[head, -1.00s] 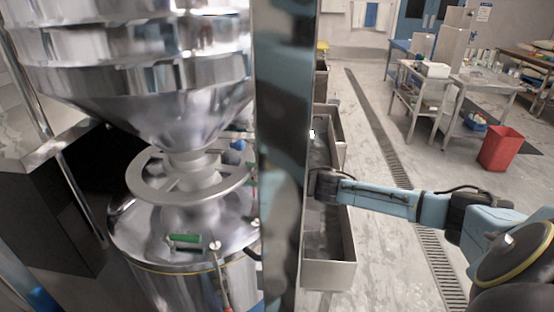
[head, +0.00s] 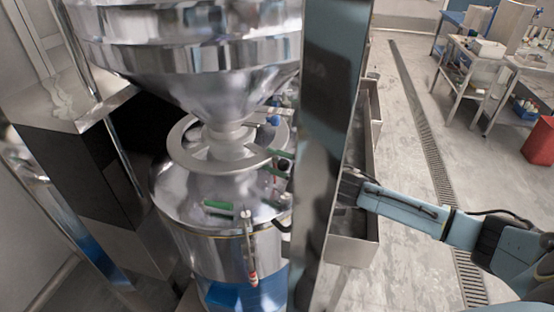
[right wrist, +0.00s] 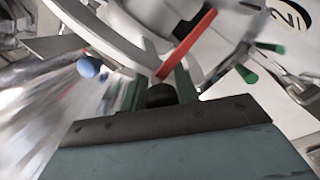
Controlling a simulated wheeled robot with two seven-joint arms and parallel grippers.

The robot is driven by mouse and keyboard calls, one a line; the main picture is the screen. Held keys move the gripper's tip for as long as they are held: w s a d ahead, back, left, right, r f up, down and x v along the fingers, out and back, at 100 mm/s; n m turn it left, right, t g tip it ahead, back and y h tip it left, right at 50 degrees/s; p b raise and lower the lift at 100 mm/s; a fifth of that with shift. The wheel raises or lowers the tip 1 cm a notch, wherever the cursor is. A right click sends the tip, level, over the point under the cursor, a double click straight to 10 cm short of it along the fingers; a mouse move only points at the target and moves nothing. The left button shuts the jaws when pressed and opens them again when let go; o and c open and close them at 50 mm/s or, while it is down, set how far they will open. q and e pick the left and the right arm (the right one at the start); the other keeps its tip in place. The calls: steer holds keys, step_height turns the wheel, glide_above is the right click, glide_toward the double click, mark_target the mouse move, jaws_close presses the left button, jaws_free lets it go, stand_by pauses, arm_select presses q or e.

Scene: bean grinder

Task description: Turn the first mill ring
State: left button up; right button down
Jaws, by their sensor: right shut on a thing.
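The mill's wide steel ring (head: 182,158) circles the neck under the shiny hopper (head: 190,75), above the drum (head: 205,245). Its pale curved band shows in the right wrist view (right wrist: 105,40). My right arm comes in from the right and passes behind the steel post; the post hides much of its hand. In the right wrist view my right gripper (right wrist: 162,85) has green fingers around the lower end of a red bar (right wrist: 188,45). It is shut on this bar, though the exact contact is hard to see. My left gripper is not in view.
A tall steel post (head: 328,130) stands between the mill and my right arm. A green handle (head: 218,205) and a red-tipped lever (head: 252,268) stick out at the drum top. Steel troughs (head: 352,252) stand behind the post.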

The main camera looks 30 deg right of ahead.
steer(key=shift+s+a, duration=0.2)
steer(key=shift+a, duration=0.2)
steer(key=c, duration=1.3)
jaws_free()
steer(key=shift+c, duration=0.2)
steer(key=shift+o, duration=1)
steer(key=shift+w, duration=0.1)
steer(key=shift+d, duration=0.2)
steer(key=shift+d, duration=0.1)
steer(key=shift+s+d+f, duration=0.1)
steer(key=shift+s+d, duration=0.05)
steer(key=shift+s, duration=0.2)
steer(key=b+v, duration=0.1)
steer(key=v, duration=1.1)
steer(key=shift+s, duration=0.3)
